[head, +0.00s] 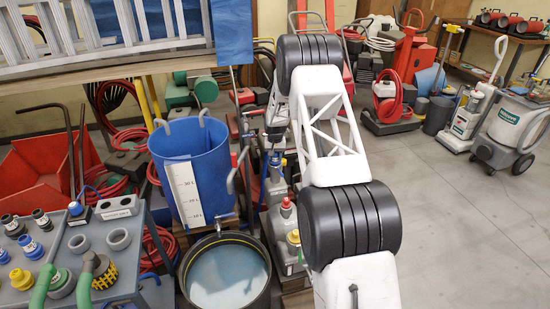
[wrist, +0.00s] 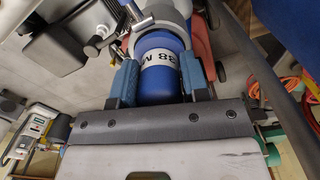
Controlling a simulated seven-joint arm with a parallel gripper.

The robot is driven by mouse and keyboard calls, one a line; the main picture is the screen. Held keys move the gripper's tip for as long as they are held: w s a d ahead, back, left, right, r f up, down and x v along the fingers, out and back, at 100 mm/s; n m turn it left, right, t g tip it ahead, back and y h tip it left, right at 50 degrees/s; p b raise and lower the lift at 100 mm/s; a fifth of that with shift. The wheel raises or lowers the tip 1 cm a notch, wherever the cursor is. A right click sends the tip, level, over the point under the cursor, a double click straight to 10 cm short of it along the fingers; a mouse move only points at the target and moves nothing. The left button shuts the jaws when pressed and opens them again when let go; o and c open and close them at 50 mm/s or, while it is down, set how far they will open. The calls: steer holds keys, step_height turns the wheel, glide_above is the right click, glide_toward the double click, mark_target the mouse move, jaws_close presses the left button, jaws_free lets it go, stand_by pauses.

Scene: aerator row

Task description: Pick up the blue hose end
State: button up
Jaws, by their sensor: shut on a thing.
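The blue hose end (wrist: 159,88) is a blue cylinder with a white band that carries dark lettering, partly readable as "38 M". It sits between the two blue fingers of my gripper (wrist: 160,68) in the wrist view, one finger pressed to each side. My gripper is shut on it. Its upper end meets a grey ring-shaped metal fitting (wrist: 163,17) with a small lever beside it. In the head view my white and black arm reaches away over the equipment, and the held part is hard to make out there.
A blue graduated bucket (head: 205,165) stands above a dark round tub (head: 184,269) of cloudy water. A grey bench (head: 122,270) with several fittings is at left. Red machines and hoses crowd the back. Grey floor (head: 450,235) at right is clear.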

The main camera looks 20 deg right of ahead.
step_height(320, 180, up, 10)
steer(key=shift+f, duration=0.15)
stand_by(0.4)
steer(key=shift+a, duration=0.1)
stand_by(0.5)
